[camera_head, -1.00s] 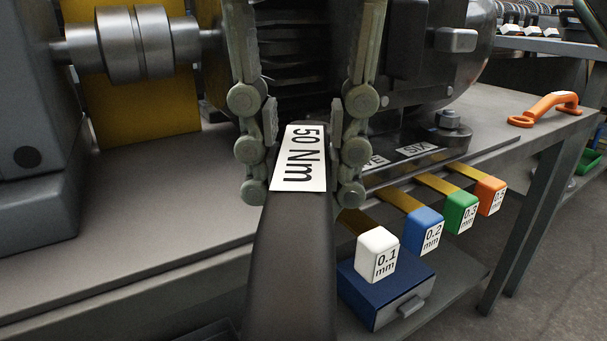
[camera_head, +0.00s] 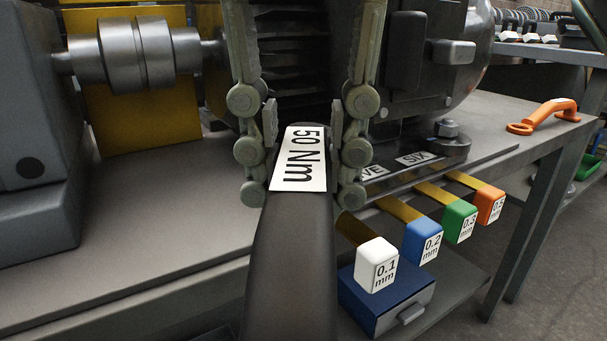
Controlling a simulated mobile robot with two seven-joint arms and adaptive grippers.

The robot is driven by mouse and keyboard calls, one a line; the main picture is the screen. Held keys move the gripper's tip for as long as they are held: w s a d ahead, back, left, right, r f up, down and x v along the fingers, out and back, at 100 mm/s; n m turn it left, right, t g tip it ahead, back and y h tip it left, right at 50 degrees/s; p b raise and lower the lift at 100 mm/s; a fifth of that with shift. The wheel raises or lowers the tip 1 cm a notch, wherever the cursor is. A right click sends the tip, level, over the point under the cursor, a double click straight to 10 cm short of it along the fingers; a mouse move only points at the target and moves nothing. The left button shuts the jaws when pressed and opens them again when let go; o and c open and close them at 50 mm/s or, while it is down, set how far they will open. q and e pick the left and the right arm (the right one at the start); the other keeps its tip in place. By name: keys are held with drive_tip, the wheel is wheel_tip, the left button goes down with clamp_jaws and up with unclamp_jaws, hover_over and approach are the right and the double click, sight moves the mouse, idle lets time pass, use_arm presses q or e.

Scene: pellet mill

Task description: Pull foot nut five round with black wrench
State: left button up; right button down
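The black wrench (camera_head: 290,265) runs from the bottom of the picture up to the machine's foot, with a white "50 Nm" label on it. My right gripper (camera_head: 300,190) comes down from the top centre, and its fingers sit close against both sides of the handle at the label. It looks shut on the handle. Its arm is out of view, so its side is hard to confirm. The "FIVE" label (camera_head: 374,171) is partly covered by the finger. Foot nut five and the wrench's jaw are hidden behind the gripper. My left gripper is not seen.
A bolted foot nut (camera_head: 447,129) stands behind the "SIX" label (camera_head: 416,159). White, blue, green and orange gauge blocks (camera_head: 376,265) jut from the bench edge. An orange wrench (camera_head: 545,116) lies at the right. A blue drawer box (camera_head: 385,303) sits on the lower shelf.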

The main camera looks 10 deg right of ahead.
sight(305, 143)
drive_tip(key=shift+r, duration=0.5)
drive_tip(key=shift+r+p, duration=1.25)
drive_tip(key=shift+r, duration=0.15)
drive_tip(key=shift+s, duration=0.1)
